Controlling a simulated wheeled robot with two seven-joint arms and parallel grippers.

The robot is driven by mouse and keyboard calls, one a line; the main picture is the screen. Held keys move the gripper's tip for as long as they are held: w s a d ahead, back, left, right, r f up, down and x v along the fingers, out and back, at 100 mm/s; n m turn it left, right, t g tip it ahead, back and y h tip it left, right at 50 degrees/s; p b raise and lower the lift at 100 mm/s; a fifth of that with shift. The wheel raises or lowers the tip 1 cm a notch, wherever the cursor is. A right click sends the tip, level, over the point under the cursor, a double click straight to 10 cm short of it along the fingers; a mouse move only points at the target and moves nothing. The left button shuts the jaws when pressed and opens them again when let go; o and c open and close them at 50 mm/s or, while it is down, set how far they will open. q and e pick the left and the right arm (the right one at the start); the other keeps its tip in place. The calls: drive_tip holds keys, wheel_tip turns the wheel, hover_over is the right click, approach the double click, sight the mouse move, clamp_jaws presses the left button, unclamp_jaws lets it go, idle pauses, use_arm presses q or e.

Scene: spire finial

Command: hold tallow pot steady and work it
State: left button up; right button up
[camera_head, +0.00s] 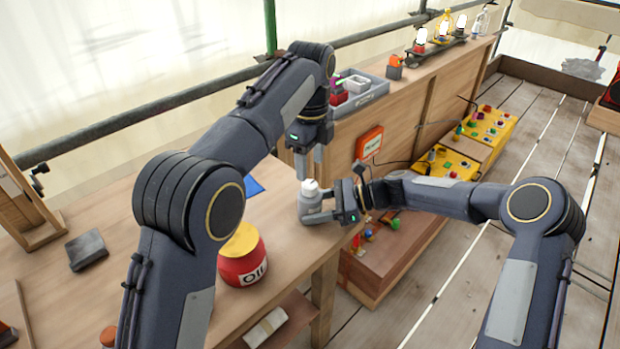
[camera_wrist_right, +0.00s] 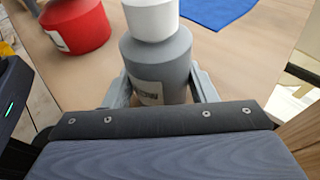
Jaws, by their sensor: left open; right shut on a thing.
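The tallow pot (camera_head: 311,203) is a small grey pot with a white top (camera_head: 310,187) and a pale label, standing upright near the bench edge. In the right wrist view the grey pot (camera_wrist_right: 158,62) sits between the fingers, its white top (camera_wrist_right: 150,18) cut off by the frame edge. My right gripper (camera_head: 318,212) is shut on the pot's body from the right. My left gripper (camera_head: 308,165) is open and points down just above the white top, with a small gap that is hard to judge.
A red oil pot with a yellow lid (camera_head: 242,256) stands left of the tallow pot on the wooden bench (camera_head: 180,300). A blue cloth (camera_head: 253,187) lies behind. A grey block (camera_head: 86,250) lies at left. A grey tray (camera_head: 372,92) and yellow control boxes (camera_head: 447,165) are beyond.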

sight(310, 184)
use_arm(q)
drive_tip(key=shift+f, duration=2.7)
drive_tip(key=c, duration=1)
